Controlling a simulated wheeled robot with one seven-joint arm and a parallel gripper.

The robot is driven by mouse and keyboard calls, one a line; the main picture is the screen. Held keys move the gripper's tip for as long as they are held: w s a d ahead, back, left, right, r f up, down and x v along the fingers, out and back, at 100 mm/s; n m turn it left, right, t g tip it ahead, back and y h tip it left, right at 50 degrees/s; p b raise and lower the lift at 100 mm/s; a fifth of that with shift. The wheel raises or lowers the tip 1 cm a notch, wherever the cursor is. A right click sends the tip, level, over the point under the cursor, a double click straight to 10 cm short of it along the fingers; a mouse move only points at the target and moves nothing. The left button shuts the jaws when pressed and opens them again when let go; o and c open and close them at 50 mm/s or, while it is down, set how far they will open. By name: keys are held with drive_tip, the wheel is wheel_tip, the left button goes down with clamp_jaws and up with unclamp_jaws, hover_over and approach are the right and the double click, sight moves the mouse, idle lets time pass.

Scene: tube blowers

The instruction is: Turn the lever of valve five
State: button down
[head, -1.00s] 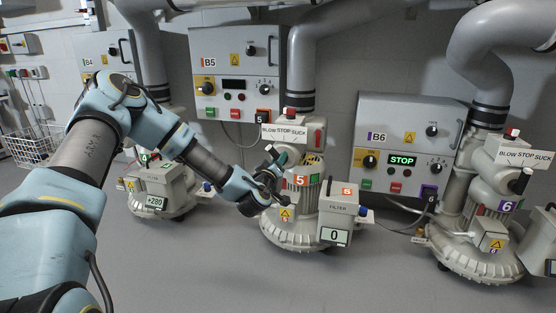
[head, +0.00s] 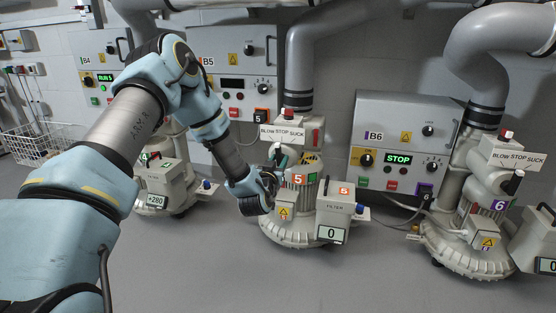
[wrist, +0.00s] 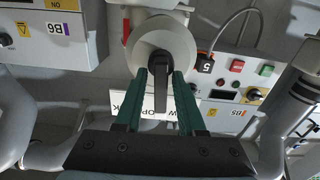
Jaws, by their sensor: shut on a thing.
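Blower five (head: 290,225), with an orange 5 label, stands in the middle of the head view. Its valve has a sign (head: 281,133) reading BLOW STOP SUCK. My gripper (head: 279,158) is at this valve, and its green fingers show at the lever just below the sign. In the wrist view, which is upside down, the green fingers of my gripper (wrist: 158,82) are shut on the black lever (wrist: 159,92), one on each side. The lever comes off a round pale valve hub (wrist: 160,40). In the head view the lever is largely hidden by my gripper.
The filter box (head: 335,215) beside blower five reads 0. Panel B5 (head: 235,75) is behind with a dark display. Panel B6 (head: 405,130) reads STOP. Blower six (head: 470,235) stands right, blower four (head: 160,185) left. The front floor is clear.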

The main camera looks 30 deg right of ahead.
drive_tip(key=shift+a+f, duration=0.1)
drive_tip(key=shift+f, duration=0.15)
idle(0.4)
drive_tip(key=c, duration=0.9)
unclamp_jaws()
drive_tip(key=shift+o, duration=0.5)
drive_tip(key=shift+r, duration=0.1)
drive_tip(key=p+v, duration=0.2)
drive_tip(key=v, duration=0.8)
drive_tip(key=shift+s+a+p, duration=0.25)
drive_tip(key=shift+s+p, duration=0.05)
